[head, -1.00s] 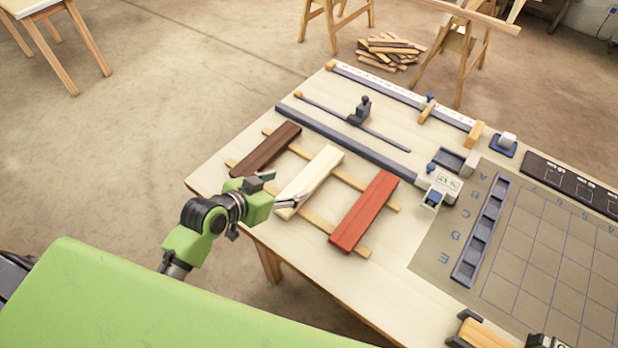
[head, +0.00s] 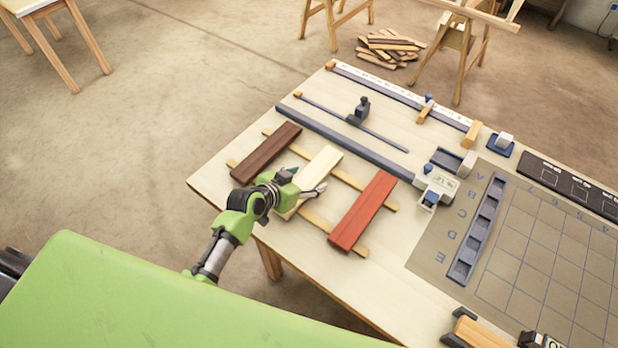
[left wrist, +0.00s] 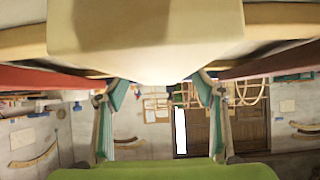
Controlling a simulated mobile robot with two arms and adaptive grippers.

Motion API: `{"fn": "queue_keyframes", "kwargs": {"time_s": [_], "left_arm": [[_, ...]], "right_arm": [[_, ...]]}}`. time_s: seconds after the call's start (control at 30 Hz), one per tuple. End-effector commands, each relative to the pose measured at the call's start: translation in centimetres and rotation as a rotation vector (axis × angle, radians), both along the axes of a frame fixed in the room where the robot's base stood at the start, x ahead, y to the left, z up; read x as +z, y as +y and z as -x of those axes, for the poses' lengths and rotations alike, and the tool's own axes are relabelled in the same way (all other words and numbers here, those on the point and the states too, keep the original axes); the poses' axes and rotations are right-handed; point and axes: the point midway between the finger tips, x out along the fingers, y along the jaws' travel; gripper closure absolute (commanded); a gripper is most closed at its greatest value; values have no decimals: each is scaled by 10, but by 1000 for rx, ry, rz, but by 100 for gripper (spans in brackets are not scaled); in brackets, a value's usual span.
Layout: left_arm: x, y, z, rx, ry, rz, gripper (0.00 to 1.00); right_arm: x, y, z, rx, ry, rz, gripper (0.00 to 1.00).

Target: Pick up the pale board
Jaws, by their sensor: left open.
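The pale board (head: 319,164) lies across two thin wooden strips (head: 310,217) on the workbench, between a dark brown board (head: 266,152) and a red board (head: 363,210). My left gripper (head: 306,181) is open over the near half of the pale board, with one finger toward each long side, and hides part of it. In the left wrist view the pale board (left wrist: 145,35) fills the top centre, and the open fingers (left wrist: 160,82) stand apart below its end. I cannot tell whether they touch it. My right gripper is not in view.
A long grey rail (head: 340,142) lies behind the boards. A grey slotted strip (head: 477,228) and a gridded mat (head: 545,258) are to the right. The bench surface left of the brown board is clear. A wood pile (head: 390,47) lies on the floor behind.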

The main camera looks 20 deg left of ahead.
Motion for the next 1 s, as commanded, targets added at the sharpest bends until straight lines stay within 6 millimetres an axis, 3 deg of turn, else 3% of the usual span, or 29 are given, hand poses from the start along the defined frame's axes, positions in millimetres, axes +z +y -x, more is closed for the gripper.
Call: {"fn": "queue_keyframes", "kwargs": {"time_s": [0.23, 0.4, 0.43, 0.77, 1.0], "left_arm": [[-1, 0, -1, 0, 0, 0, 37], [-1, 0, 0, 0, 0, 0, 82], [-1, 0, 0, 0, 0, 0, 84], [1, 0, -1, 0, -1, -1, 84], [16, 0, -1, -1, -6, -1, 84]], "right_arm": [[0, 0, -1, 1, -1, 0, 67], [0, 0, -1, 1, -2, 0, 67], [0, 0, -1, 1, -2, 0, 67], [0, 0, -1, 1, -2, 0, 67], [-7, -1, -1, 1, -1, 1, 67]]}}
